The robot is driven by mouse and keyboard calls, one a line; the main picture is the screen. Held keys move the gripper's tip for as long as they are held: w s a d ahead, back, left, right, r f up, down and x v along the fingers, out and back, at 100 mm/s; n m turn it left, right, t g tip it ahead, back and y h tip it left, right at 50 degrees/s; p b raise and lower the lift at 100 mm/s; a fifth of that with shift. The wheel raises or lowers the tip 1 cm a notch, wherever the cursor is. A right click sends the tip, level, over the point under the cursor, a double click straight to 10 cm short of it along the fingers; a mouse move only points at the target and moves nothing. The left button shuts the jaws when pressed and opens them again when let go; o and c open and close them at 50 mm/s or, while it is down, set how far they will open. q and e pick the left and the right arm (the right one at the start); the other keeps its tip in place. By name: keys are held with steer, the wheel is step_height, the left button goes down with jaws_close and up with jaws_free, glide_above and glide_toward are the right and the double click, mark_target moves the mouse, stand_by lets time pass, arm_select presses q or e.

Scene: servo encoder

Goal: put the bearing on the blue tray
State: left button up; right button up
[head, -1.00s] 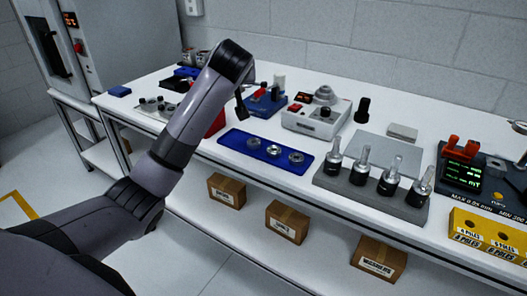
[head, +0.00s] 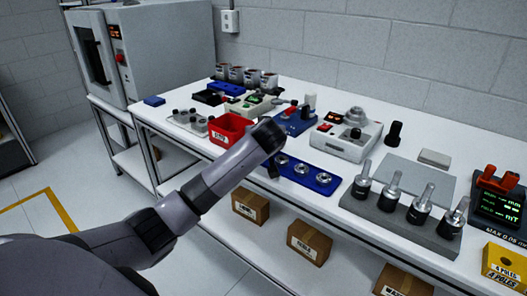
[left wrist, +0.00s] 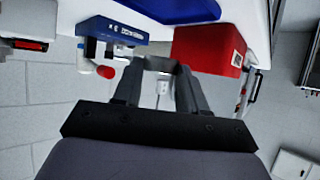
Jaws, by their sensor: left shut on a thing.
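The blue tray (head: 312,186) lies near the table's front edge, with several round metal bearings (head: 323,178) in a row on it. My left gripper (head: 272,172) is beside the tray's left end, mostly hidden behind my own arm in the head view. In the left wrist view my left gripper (left wrist: 160,66) is shut on a small grey piece between its fingertips; it looks like a bearing, though its shape is hard to make out. A blue surface (left wrist: 165,8), probably the tray, shows beyond the fingertips. My right gripper is not in view.
A red bin (head: 228,130) stands left of the tray; it also shows in the left wrist view (left wrist: 205,45). A blue fixture (head: 293,122) and a white device (head: 345,140) stand behind. A grey rack of tool holders (head: 400,218) is to the right.

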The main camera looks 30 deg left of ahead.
arm_select(q)
step_height(320, 180, down, 6)
steer(key=shift+r, duration=0.25)
